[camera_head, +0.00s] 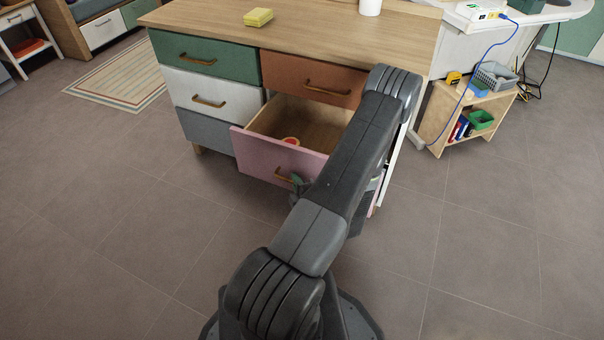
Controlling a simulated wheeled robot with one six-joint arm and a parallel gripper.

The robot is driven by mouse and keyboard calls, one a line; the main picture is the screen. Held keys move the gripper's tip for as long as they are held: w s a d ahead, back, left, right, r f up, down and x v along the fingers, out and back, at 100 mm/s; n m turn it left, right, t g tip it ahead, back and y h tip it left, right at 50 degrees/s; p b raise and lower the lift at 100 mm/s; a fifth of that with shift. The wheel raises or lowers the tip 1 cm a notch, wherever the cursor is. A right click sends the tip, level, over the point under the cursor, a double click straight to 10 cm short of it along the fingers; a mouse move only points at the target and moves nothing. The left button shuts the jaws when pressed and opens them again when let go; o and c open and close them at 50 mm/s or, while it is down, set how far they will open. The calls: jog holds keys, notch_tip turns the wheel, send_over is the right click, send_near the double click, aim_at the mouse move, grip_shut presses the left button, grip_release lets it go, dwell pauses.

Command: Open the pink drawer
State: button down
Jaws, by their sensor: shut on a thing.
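The pink drawer (250,156) is in the wooden-topped desk, below the orange-brown drawer (311,77). It stands well out from the desk front, and its wooden inside shows. A small red and white round thing (291,141) lies in it. The drawer's brass handle (282,175) is on its front. My gripper (298,184) is at the right end of this handle, shut on it. My arm hides most of the gripper and the right part of the drawer.
Green (203,57), white (210,98) and grey (207,133) drawers on the left are shut. A yellow sponge-like block (258,17) and a white cup (370,6) stand on the desk. A low wooden shelf (447,108) stands at right. The floor in front is clear.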

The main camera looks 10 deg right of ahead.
jog(key=shift+s+a, duration=0.35)
jog(key=shift+s, duration=0.25)
jog(key=c, duration=1.8)
grip_release()
jog(key=shift+o, duration=0.2)
